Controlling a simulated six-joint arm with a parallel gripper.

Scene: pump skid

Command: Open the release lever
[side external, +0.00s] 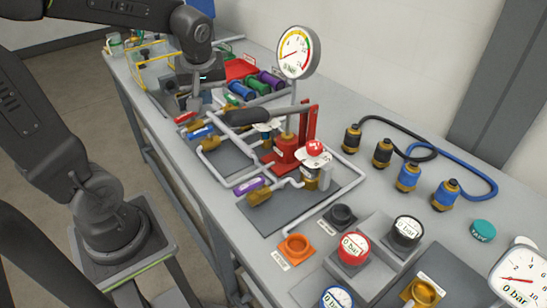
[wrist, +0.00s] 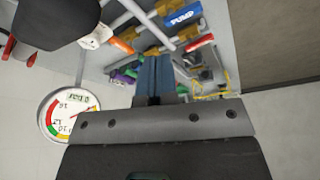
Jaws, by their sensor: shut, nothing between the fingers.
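A long lever with a black grip (side external: 240,117) lies nearly level over the pump skid, joined to a red upright bracket (side external: 309,124) on a red base. A round red knob (side external: 315,147) sits on a white piece in front of that bracket. I cannot tell which of these is the release lever. My gripper (side external: 188,104) is shut and empty, apart from the lever, to the left of its grip end. In the wrist view its fingers (wrist: 155,66) are together, and a large dark rounded shape (wrist: 50,20), likely the grip, shows close at upper left.
A pressure gauge (side external: 295,52) on a post stands behind the lever. Green, blue and purple cylinders (side external: 255,86) and a red tray (side external: 240,68) lie near my gripper. Pipes with coloured valves run below it. Hoses (side external: 455,158) and several gauges fill the right side.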

